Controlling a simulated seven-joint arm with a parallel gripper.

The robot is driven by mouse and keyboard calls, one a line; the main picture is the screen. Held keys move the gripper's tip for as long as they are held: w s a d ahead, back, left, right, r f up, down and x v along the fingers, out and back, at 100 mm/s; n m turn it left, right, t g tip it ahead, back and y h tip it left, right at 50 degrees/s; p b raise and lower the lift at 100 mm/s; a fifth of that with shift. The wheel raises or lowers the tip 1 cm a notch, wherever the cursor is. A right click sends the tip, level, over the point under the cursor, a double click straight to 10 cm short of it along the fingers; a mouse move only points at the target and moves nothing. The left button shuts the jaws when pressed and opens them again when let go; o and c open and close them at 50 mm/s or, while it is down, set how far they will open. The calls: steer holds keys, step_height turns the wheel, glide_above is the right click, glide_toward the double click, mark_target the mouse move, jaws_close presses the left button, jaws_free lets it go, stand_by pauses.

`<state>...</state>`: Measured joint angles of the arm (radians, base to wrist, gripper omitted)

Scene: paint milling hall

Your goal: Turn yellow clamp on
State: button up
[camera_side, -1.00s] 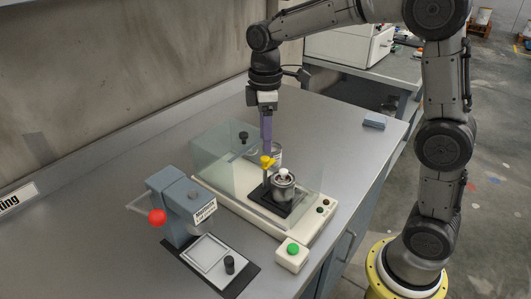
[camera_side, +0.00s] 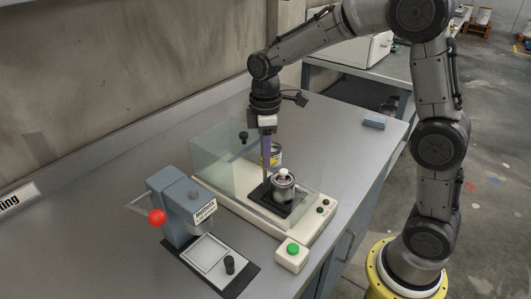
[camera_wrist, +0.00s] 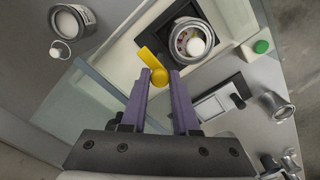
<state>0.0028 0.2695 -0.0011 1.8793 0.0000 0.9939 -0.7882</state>
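The yellow clamp (camera_wrist: 158,68) shows in the wrist view as a round knob with a flat lever reaching to the upper left. My gripper (camera_wrist: 160,77) has its two purple fingers apart, with the yellow knob between their tips. Whether the tips press on the knob is not clear. In the side view my gripper (camera_side: 266,164) points down beside a metal can with a white top (camera_side: 283,186), and the clamp is hidden there. In the wrist view the can (camera_wrist: 187,40) sits just beyond the clamp, in a dark holder.
A clear guard (camera_side: 215,150) stands on the cream machine base (camera_side: 307,232). A green button box (camera_side: 292,256) is in front. A grey device with a red knob (camera_side: 157,217) stands at left. Another can (camera_side: 277,155) is behind my gripper. The bench's back right is mostly clear.

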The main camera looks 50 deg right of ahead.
jaws_close()
steer(key=shift+m, duration=0.4)
steer(key=m, duration=0.3)
steer(key=shift+m, duration=0.4)
steer(key=m, duration=0.4)
steer(key=shift+r, duration=0.1)
steer(key=m, duration=0.5)
steer(key=shift+a, duration=0.1)
steer(key=m, duration=0.4)
steer(key=shift+m, duration=0.3)
steer(key=o, duration=0.8)
jaws_free()
